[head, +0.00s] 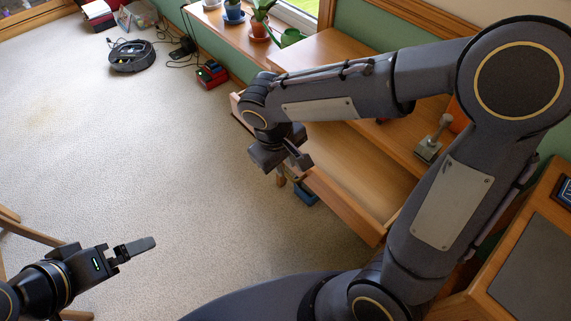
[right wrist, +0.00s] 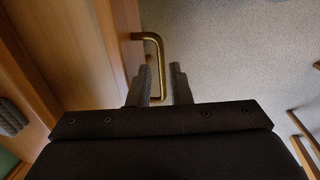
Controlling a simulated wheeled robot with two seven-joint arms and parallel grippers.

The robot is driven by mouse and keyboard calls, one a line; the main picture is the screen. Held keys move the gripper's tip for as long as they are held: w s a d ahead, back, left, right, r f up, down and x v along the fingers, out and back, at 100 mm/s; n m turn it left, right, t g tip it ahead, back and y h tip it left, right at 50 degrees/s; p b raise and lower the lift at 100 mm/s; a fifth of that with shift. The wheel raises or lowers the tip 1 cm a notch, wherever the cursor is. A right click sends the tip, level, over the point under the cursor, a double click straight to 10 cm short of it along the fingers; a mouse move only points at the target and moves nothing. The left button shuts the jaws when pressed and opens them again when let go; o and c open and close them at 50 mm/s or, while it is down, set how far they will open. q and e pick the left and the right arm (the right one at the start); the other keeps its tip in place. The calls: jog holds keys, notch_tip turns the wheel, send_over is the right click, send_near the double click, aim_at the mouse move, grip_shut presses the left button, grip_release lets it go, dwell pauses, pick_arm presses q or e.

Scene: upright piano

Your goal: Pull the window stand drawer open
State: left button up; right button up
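The window stand (head: 325,48) is a wooden piece below the window. Its drawer (head: 345,212) is pulled out, with its bare inside showing. My right gripper (head: 298,160) is at the drawer's front. In the right wrist view, a brass bar handle (right wrist: 153,40) stands out from the wooden drawer front. The right gripper's two fingers (right wrist: 161,82) are apart, and the handle's lower end shows in the gap between them; contact is not clear. My left gripper (head: 137,246) is over the carpet at lower left, away from the drawer; its finger gap is not clear.
Potted plants (head: 258,25) stand on the sill. A metal-and-wood object (head: 434,140) stands on the right. A robot vacuum (head: 131,56) and a red box (head: 211,74) are on the carpet. Wooden legs (head: 20,228) show at left. The middle carpet is free.

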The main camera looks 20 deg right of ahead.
jog(key=r, duration=0.3)
jog(key=a+r+p, duration=0.1)
jog(key=r, duration=0.1)
jog(key=shift+s, duration=0.15)
jog(key=shift+d, duration=0.1)
jog(key=s+d+r+m+t+y, duration=0.1)
jog(key=s+d+m+t+y, duration=0.25)
jog(key=s, duration=0.35)
jog(key=s+d+r+m+t+y, duration=0.1)
jog(key=s+d+m+t+y, duration=0.15)
jog(key=s+d, duration=0.35)
notch_tip(320, 180, up, 19)
jog(key=g+p, duration=0.1)
jog(key=p, duration=1.7)
jog(key=shift+s+a+f, duration=0.2)
jog(key=shift+s+a, duration=0.05)
jog(key=shift+a, duration=0.1)
